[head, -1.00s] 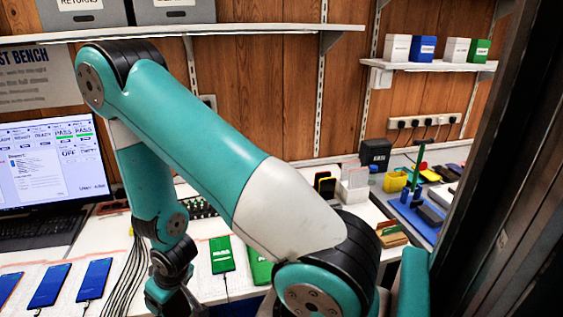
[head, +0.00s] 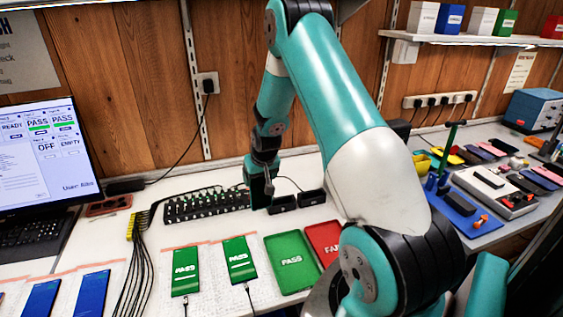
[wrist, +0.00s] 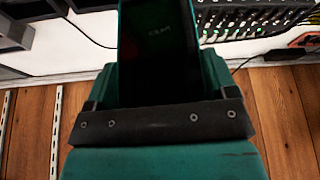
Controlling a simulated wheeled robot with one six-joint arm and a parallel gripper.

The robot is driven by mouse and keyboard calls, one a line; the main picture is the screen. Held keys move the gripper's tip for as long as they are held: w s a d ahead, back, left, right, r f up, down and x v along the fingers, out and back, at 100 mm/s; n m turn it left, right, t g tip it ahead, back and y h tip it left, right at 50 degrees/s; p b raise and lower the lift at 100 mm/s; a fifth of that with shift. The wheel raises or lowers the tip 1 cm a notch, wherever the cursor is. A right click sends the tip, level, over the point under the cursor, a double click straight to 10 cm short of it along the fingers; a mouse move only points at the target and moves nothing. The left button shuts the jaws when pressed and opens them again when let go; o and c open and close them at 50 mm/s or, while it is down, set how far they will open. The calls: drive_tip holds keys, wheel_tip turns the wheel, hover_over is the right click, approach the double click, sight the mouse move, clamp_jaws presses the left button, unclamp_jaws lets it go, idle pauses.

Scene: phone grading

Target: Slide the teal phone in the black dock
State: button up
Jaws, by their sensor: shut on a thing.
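My gripper (wrist: 158,85) is shut on the teal phone (wrist: 160,40), whose dark screen with faint lettering faces the wrist camera. In the head view my gripper (head: 264,168) points down near the back of the bench, and the phone (head: 258,192) hangs upright below it as a dark slab. Two low black docks (head: 282,204) (head: 312,197) stand just right of the phone; I cannot tell which one the task means. The phone's lower end is at the left end of the nearer dock; I cannot tell whether they touch.
A black port hub (head: 205,205) with many plugs lies left of the phone. In front are phones reading PASS (head: 185,270), a green PASS tray (head: 291,262) and a red FAIL tray (head: 325,240). The wooden wall (head: 130,100) is close behind. A blue mat (head: 468,217) lies right.

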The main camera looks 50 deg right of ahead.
drive_tip(key=d+f+m+b, duration=0.1)
drive_tip(key=d+b, duration=0.2)
drive_tip(key=d, duration=0.6)
drive_tip(key=shift+s+d+h, duration=0.2)
drive_tip(key=shift+s+h, duration=0.05)
drive_tip(key=shift+h, duration=0.05)
drive_tip(key=shift+s+f+b, duration=0.1)
drive_tip(key=shift+f+b, duration=0.35)
drive_tip(key=shift+b, duration=0.05)
idle(0.9)
drive_tip(key=shift+f+b, duration=0.3)
drive_tip(key=shift+f, duration=0.1)
idle(0.4)
drive_tip(key=shift+f+b, duration=0.5)
drive_tip(key=shift+f, duration=0.2)
drive_tip(key=shift+f, duration=0.1)
drive_tip(key=shift+f+b, duration=0.45)
drive_tip(key=shift+f, duration=0.1)
